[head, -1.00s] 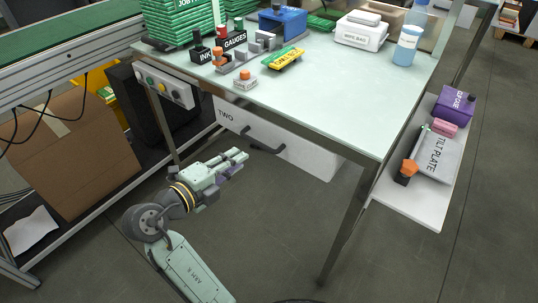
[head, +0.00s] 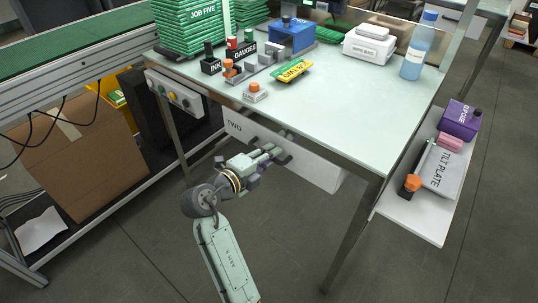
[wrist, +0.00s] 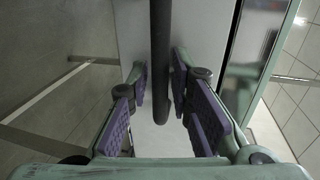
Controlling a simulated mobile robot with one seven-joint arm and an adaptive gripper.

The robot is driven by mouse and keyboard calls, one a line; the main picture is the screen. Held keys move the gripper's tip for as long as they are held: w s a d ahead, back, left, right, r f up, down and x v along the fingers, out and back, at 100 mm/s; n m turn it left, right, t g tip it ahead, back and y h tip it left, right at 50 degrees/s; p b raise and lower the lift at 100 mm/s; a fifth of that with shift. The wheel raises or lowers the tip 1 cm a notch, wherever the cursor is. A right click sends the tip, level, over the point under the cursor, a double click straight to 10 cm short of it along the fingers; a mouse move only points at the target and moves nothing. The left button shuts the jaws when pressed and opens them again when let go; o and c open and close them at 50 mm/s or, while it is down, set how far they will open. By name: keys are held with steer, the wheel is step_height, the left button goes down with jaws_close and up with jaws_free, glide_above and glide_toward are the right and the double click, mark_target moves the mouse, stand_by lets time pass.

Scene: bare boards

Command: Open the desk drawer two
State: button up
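Drawer two (head: 318,172) is a white front marked "TWO" hanging under the pale desktop; it looks shut. Its dark bar handle is mostly hidden behind my gripper (head: 282,148) in the head view. In the wrist view the handle (wrist: 161,50) runs from the top edge down between the two purple-padded fingers of my gripper (wrist: 160,85). The fingers are open, one on each side of the bar. A gap shows on the left; the right finger is closer to the bar. The white drawer front (wrist: 208,35) lies behind.
The desktop (head: 340,110) above carries small fixtures, a blue box and a white scale (head: 370,45). A desk leg (head: 352,235) stands to the right, near a low shelf (head: 405,215). A conveyor frame and cardboard box (head: 75,155) are at left. Floor before the drawer is clear.

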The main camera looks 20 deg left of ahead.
steer(key=shift+c, duration=0.2)
jaws_close()
stand_by(0.4)
